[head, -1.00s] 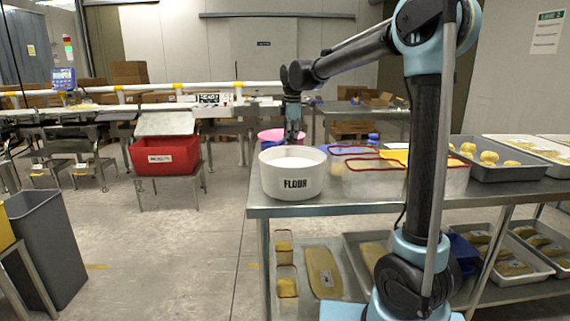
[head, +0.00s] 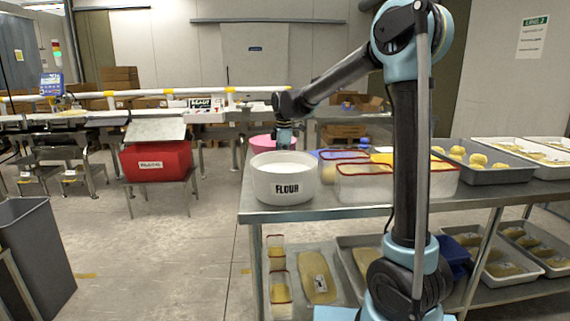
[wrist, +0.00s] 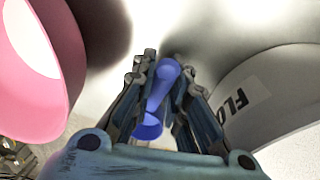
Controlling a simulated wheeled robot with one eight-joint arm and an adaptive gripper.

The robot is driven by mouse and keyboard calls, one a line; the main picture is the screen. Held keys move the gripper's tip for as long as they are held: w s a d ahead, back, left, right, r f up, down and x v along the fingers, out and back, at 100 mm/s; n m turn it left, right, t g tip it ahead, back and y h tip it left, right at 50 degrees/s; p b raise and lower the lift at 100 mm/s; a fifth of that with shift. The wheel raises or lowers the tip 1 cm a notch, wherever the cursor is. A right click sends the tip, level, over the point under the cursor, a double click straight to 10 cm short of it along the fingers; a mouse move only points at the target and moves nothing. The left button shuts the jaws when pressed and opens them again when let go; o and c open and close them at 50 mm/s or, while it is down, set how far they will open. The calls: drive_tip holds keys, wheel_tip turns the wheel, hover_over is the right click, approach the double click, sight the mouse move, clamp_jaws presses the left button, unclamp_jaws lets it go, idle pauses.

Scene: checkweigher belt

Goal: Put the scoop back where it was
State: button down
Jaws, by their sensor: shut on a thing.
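My gripper (wrist: 167,95) is shut on a blue scoop (wrist: 161,84), whose handle runs between the fingers. In the head view my gripper (head: 285,137) is just behind the white FLOUR tub (head: 284,185), and the scoop cannot be made out there. In the wrist view the FLOUR tub (wrist: 270,95) is to the right and a pink container (wrist: 35,75) to the left. The scoop is over the metal surface between them. Whether it touches that surface I cannot tell.
The steel table (head: 330,211) also bears clear red-rimmed boxes (head: 365,188) and trays of dough (head: 510,177) to the right. The pink container (head: 262,142) stands behind the tub. A red bin (head: 157,162) and a grey bin (head: 35,255) stand left, with open floor between.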

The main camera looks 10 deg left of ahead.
drive_tip(key=c, duration=1.6)
unclamp_jaws()
drive_tip(key=r, duration=0.4)
drive_tip(key=s+r, duration=0.1)
drive_tip(key=r, duration=0.7)
drive_tip(key=shift+s+d, duration=0.35)
drive_tip(key=shift+s, duration=0.05)
drive_tip(key=shift+d, duration=0.15)
